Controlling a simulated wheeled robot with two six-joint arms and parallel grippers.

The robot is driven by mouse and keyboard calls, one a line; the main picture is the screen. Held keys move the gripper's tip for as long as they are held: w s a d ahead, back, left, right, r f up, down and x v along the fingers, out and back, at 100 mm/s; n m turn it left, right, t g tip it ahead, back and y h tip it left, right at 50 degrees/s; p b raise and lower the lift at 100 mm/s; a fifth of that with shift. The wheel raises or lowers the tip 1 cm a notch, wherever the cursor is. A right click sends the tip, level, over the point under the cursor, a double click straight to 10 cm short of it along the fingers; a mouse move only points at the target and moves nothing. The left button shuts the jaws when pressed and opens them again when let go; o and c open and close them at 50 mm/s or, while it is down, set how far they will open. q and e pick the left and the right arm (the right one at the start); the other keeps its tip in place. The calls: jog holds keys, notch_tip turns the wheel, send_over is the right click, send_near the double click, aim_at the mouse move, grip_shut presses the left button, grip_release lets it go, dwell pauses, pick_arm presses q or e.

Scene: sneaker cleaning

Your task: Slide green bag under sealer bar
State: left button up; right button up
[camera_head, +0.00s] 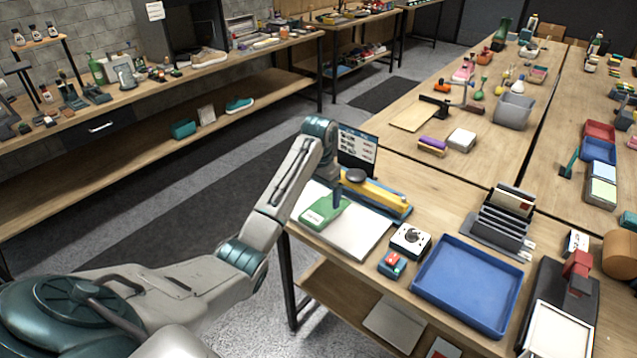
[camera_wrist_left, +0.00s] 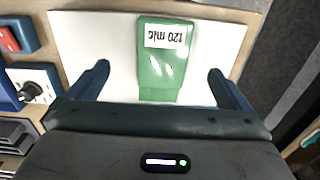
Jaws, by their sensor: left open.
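The green bag (camera_head: 322,212) with a white label lies flat on a pale board (camera_head: 358,238) at the near left corner of the table. In the left wrist view the bag (camera_wrist_left: 160,75) shows its label upside down. My left gripper (camera_wrist_left: 156,75) is open, its two fingers apart on either side of the bag and not visibly touching it. The sealer, with a yellow bar (camera_head: 385,197) over a blue base, stands just behind the bag in the head view. My left wrist hides part of it. The bag's far end is hidden. My right gripper is not in view.
A dark screen (camera_head: 357,149) stands behind the sealer. A white device with a black dial (camera_head: 411,239), a small red and teal box (camera_head: 392,264) and a blue tray (camera_head: 468,282) lie to the right. A black rack (camera_head: 503,220) stands behind the tray. The table's left edge is close by.

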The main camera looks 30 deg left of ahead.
aim_at(329, 203)
pick_arm(q)
jog(key=f+p, duration=0.1)
jog(key=f, duration=0.4)
jog(key=w+f+p, duration=0.1)
jog(key=f, duration=0.1)
jog(key=shift+a+f+p, duration=0.35)
jog(key=shift+f, duration=0.7)
jog(key=c, duration=1)
jog(key=shift+c, duration=0.2)
jog(key=shift+w, duration=0.1)
jog(key=shift+w+d+b, duration=0.1)
jog(key=shift+w+b, duration=1.1)
jog(key=shift+w, duration=0.2)
jog(key=shift+w+d+b, duration=0.1)
jog(key=shift+w+b, duration=0.95)
jog(key=shift+w, duration=0.05)
